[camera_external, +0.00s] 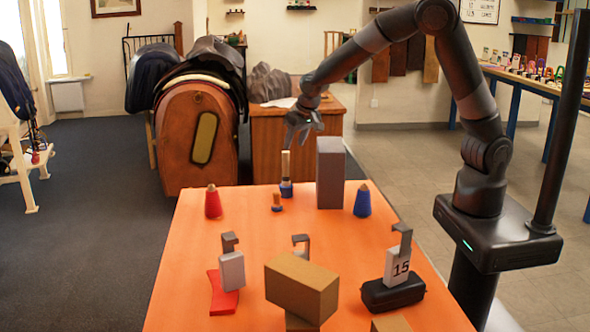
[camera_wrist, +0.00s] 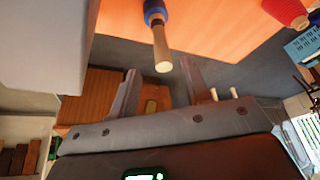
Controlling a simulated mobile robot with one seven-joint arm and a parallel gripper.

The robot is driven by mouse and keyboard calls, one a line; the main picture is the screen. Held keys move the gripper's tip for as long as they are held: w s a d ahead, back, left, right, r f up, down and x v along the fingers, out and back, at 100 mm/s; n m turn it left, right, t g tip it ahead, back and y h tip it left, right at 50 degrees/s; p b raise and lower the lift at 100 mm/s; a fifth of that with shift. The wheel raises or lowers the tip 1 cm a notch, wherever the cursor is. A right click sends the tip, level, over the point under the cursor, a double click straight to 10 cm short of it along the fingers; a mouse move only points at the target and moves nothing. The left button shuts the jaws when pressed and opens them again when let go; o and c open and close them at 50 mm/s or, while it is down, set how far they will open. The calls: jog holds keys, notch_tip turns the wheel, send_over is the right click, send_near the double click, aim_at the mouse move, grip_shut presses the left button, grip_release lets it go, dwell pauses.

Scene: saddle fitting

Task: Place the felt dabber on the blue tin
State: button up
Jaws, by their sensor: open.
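A pale wooden handle, apparently the felt dabber (camera_external: 285,164), stands upright at the far part of the orange table. Its lower end meets a short blue piece, apparently the blue tin (camera_external: 286,190); I cannot tell whether the two are separate. In the wrist view the handle (camera_wrist: 161,48) points toward my fingers, with the blue part (camera_wrist: 154,10) beyond it at the top edge. My gripper (camera_external: 297,140) is open and empty, just above the handle's top. In the wrist view its fingertips (camera_wrist: 159,70) lie either side of the handle's end, with gaps showing.
A tall grey block (camera_external: 331,172) stands close on the right. A red cone (camera_external: 213,202), a blue cone (camera_external: 362,201) and a small wooden knob-shaped item (camera_external: 277,203) stand nearby. A cardboard box (camera_external: 302,286) and hook-topped pieces occupy the near table (camera_external: 180,300).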

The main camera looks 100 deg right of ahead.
jog(key=s+a+r+n+t+y, duration=0.1)
jog(key=s+a+r+n+y, duration=0.15)
jog(key=s+a+r, duration=0.5)
jog(key=s+a+r+n+t+y, duration=0.1)
jog(key=s+a+r+n+y, duration=0.3)
jog(key=a, duration=0.7)
jog(key=s+a+r+n+h, duration=0.1)
jog(key=s+a, duration=0.3)
jog(key=s, duration=0.4)
jog(key=s+a+r+n+h, duration=0.2)
jog(key=s+a+r+n, duration=0.1)
jog(key=s, duration=0.5)
jog(key=shift+a+r+t, duration=0.2)
jog(key=shift+a+t, duration=0.2)
jog(key=shift+a, duration=0.05)
jog(key=shift+w, duration=0.1)
